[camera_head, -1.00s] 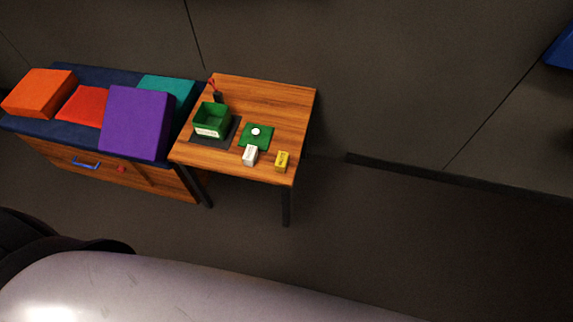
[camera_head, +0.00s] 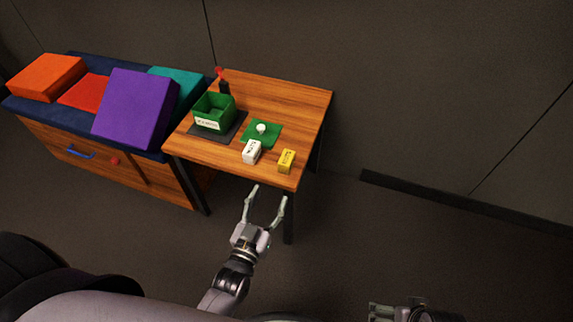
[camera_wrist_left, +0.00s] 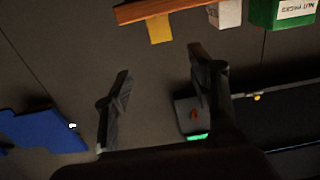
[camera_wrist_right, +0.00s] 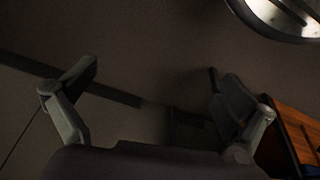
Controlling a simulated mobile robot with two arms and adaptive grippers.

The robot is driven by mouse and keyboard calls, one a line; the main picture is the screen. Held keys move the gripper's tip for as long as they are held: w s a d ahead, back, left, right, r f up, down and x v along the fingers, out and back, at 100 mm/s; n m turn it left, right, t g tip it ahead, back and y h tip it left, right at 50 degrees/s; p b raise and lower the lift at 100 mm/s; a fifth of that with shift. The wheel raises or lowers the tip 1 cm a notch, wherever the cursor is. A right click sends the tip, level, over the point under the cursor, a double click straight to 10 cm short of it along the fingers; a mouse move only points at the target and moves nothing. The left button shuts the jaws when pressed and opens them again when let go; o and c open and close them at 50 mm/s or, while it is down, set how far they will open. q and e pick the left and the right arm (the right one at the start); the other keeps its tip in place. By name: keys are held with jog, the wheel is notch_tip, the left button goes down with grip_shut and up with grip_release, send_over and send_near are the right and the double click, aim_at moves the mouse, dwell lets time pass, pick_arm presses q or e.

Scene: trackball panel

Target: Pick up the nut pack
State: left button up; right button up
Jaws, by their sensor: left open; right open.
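A small white pack (camera_head: 251,151) and a small yellow pack (camera_head: 286,161) stand apart near the front edge of the wooden table. Their lettering is too small to read, so I cannot tell which is the nut pack. The left wrist view shows the yellow pack (camera_wrist_left: 159,29) and part of the white pack (camera_wrist_left: 229,14). A green bin (camera_head: 214,112) with a white label stands behind them; its label shows upside down in the left wrist view (camera_wrist_left: 295,9). My left gripper (camera_head: 268,194) is open and empty, in front of the table edge. My right gripper (camera_wrist_right: 152,70) is open and empty, away from the packs.
A green pad with a white knob (camera_head: 262,129) lies behind the white pack. A red-topped dark object (camera_head: 222,83) stands behind the bin. A cabinet with coloured cushions (camera_head: 135,105) adjoins on the left. The table's right rear (camera_head: 300,107) is clear.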

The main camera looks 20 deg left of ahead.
pick_arm(q)
jog(key=b, duration=0.2)
send_near(287, 157)
jog(key=w, duration=0.4)
jog(key=shift+w+d+f, duration=0.1)
jog(key=shift+w+d, duration=0.15)
jog(key=shift+w, duration=0.05)
jog(key=w+b, duration=0.1)
jog(key=w, duration=0.4)
jog(key=shift+w+a, duration=0.1)
jog(key=shift+w, duration=0.05)
pick_arm(e)
jog(key=v, duration=0.5)
jog(key=shift+d+r, duration=0.15)
jog(key=shift+r, duration=0.1)
pick_arm(q)
jog(key=shift+c, duration=0.5)
jog(key=c, duration=1.1)
jog(key=shift+c, duration=0.3)
